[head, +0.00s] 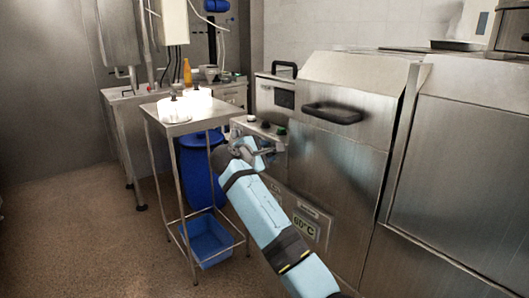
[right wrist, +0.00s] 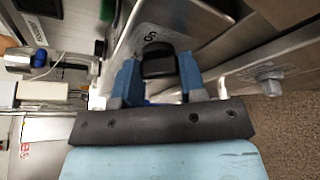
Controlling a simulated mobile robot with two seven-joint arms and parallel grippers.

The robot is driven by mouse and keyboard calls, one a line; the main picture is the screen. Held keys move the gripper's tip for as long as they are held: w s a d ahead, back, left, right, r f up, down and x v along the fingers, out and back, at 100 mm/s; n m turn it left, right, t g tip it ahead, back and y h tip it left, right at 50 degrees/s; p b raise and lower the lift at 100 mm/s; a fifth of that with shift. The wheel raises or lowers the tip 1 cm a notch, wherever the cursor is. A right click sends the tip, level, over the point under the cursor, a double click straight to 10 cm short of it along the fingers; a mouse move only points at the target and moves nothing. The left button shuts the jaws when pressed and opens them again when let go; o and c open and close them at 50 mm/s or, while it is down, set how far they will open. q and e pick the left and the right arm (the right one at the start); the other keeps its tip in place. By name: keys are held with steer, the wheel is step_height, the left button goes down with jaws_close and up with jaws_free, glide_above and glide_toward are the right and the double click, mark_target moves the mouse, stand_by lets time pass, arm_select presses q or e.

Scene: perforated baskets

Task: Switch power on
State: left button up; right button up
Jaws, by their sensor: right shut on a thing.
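A steel dishwashing machine (head: 345,150) stands at the centre right with a small control panel (head: 259,130) on its left end. The panel carries dark knobs and a green knob (head: 281,130). My right gripper (head: 245,149) is at the panel's near left side. In the right wrist view, my right gripper (right wrist: 159,78) has its blue fingers on both sides of a black knob (right wrist: 158,60), shut on it. That knob's contact is hidden by the gripper in the head view. My left gripper is not in view.
A steel side table (head: 187,128) with white items on top stands to the left. A blue bin (head: 200,175) is behind its legs and a blue basket (head: 207,240) is on its lower shelf. Floor (head: 75,230) at left is free.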

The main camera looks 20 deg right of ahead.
arm_select(q)
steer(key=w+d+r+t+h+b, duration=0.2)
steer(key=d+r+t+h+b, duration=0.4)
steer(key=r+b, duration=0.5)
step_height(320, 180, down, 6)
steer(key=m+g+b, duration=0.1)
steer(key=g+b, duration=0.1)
steer(key=b, duration=0.2)
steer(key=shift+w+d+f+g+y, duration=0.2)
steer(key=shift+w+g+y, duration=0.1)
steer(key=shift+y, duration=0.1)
arm_select(e)
steer(key=shift+f+m+t+h, duration=0.1)
steer(key=shift+m+t+h, duration=0.6)
steer(key=shift+m, duration=2.05)
steer(key=shift+f+m+t+h, duration=0.1)
steer(key=shift+m+t+h, duration=0.2)
steer(key=shift+m+h, duration=1.65)
steer(key=shift+m+t+y, duration=0.1)
steer(key=shift+m+t, duration=0.4)
steer(key=shift+m, duration=3.1)
steer(key=o, duration=0.9)
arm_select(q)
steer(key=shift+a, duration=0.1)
